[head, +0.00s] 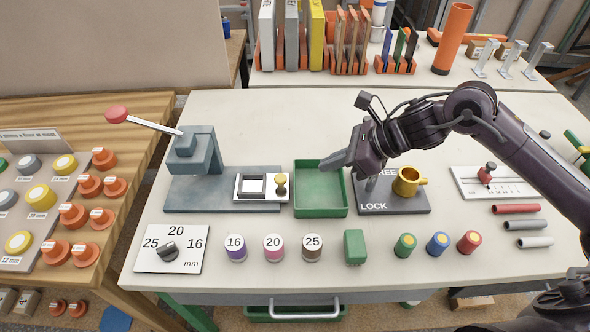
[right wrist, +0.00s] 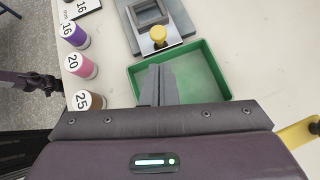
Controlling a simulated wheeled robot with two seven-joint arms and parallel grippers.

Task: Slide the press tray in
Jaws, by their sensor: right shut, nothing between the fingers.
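The press (head: 200,150) is blue-grey with a red-knobbed lever (head: 117,115) raised to the left, on a flat base (head: 200,192). The press tray (head: 243,196), a white plate with a grey square frame and a brass knob (head: 281,183), sits at the base's right end, out from under the press head. The knob also shows in the right wrist view (right wrist: 158,34). My right gripper (head: 326,163) is shut and empty above the green bin, right of the knob and apart from it. A dark arm part, probably my left one, shows at the right wrist view's left edge; its fingers are unclear.
The green bin (head: 320,211) stands right beside the tray and looks empty. A LOCK plate with a brass cup (head: 407,181) is right of it. Numbered cylinders (head: 273,248) and a dial plate (head: 171,260) line the front. The table behind the press is clear.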

